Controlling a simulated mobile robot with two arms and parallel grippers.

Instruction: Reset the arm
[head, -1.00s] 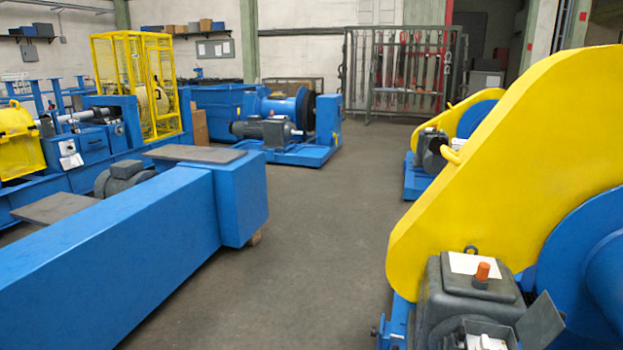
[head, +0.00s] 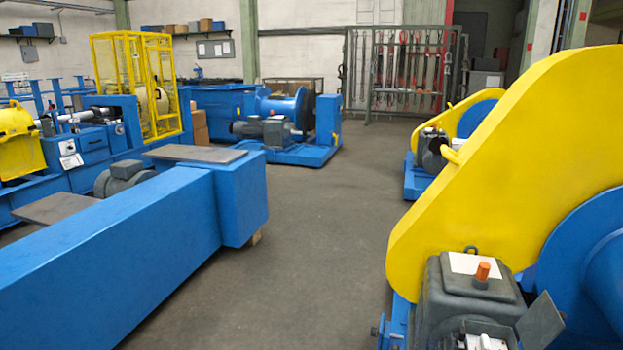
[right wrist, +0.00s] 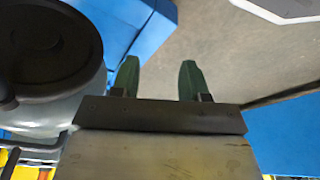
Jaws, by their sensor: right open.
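My right gripper (right wrist: 156,80) shows in the right wrist view, with its two green fingers apart and nothing between them. Grey floor and a blue surface lie beyond the fingertips. Neither gripper nor arm shows in the head view, so my left gripper is out of sight.
A large yellow guard (head: 480,150) with a grey motor box (head: 465,285) stands at right. A long blue beam (head: 120,260) lies at left. Bare grey floor (head: 325,230) runs between them. In the right wrist view, a dark round part (right wrist: 45,40) is close left of the fingers.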

